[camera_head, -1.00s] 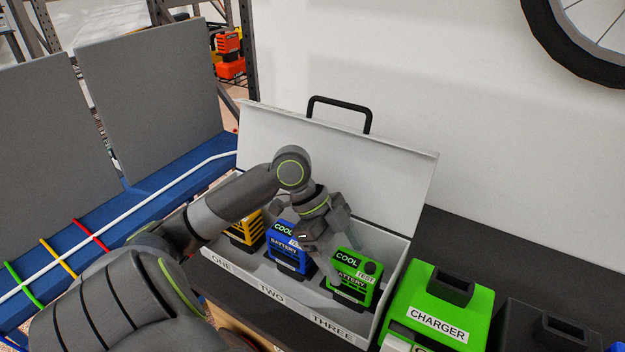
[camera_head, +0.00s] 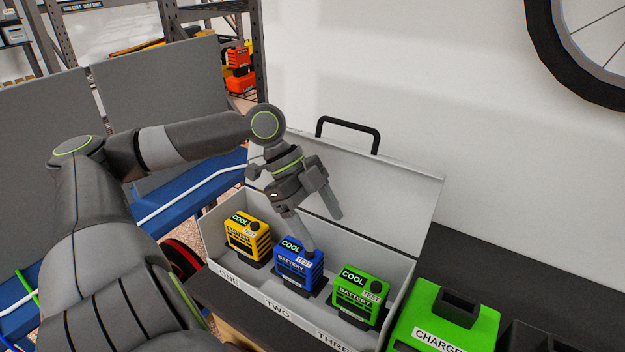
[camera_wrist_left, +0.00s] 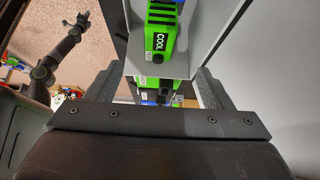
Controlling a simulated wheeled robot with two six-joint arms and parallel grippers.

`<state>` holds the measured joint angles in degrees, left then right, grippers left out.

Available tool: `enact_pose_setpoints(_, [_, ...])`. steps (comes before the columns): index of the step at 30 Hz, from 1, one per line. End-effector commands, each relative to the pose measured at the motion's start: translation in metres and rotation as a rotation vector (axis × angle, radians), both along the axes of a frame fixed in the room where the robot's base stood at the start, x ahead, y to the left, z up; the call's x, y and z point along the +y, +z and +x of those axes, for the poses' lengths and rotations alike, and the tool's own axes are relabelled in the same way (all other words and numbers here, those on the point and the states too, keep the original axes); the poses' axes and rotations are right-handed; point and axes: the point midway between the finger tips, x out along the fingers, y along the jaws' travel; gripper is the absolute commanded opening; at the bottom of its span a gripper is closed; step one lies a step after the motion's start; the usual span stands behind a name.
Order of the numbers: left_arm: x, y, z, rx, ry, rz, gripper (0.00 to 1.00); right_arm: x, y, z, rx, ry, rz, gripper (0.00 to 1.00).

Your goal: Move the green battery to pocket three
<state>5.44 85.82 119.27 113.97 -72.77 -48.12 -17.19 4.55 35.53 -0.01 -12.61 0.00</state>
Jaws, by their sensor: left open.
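The green battery (camera_head: 361,296) stands upright in the open grey case (camera_head: 407,255), behind the label THREE (camera_head: 334,341). It also shows at the top of the left wrist view (camera_wrist_left: 160,38). My left gripper (camera_head: 322,232) is open and empty over the case, tilted. Its near finger overlaps the top of the blue battery (camera_head: 297,266) in the head view; I cannot tell whether they touch. The gripper is behind and left of the green battery, apart from it. My right gripper (camera_wrist_left: 80,19) appears small at the upper left of the wrist view.
The yellow battery (camera_head: 247,236) stands behind label ONE, and the blue one behind TWO. The case's raised lid (camera_head: 400,195) with a black handle (camera_head: 348,128) stands close behind my gripper. A green charger (camera_head: 440,320) sits right of the case on the dark bench.

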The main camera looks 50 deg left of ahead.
Motion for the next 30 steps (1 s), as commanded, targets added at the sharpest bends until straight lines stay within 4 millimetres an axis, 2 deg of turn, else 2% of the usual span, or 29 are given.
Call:
enact_pose_setpoints(3, [0.007,0.01,-0.003,0.005,0.001,0.004,0.74,0.0,0.007,0.0,0.0,0.0,0.0,0.0])
enact_pose_setpoints(9, [0.012,0.018,-0.003,0.004,0.001,0.001,0.74,0.0,0.011,0.0,0.0,0.0,0.0,0.0])
enact_pose_setpoints(30, [0.013,0.02,-0.003,0.0,0.0,0.0,0.74,0.0,0.011,0.0,0.0,0.0,0.0,0.0])
